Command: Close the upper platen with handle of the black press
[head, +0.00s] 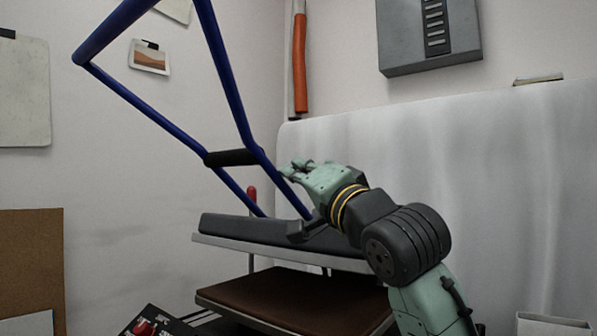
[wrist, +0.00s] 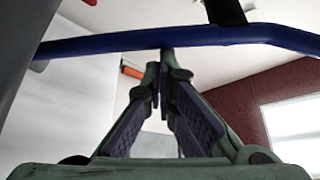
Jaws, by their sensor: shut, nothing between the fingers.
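The black press stands at lower centre in the head view. Its upper platen (head: 275,235) is a dark slab with a pale edge, held above the brown lower platen (head: 290,297) with a gap between them. A blue tubular handle (head: 228,75) rises from the upper platen to the upper left, with a black crossbar (head: 232,157). My gripper (head: 292,168) is shut and empty, just right of the handle's right tube. In the wrist view the fingertips (wrist: 161,62) come together near a blue tube (wrist: 110,43); I cannot tell whether they touch it.
A small red knob (head: 252,193) stands behind the platen. A control box with a red switch (head: 144,327) sits at lower left. A grey panel (head: 430,35) hangs on the back wall, left of which an orange pipe (head: 299,65) runs down. Space left of the press looks free.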

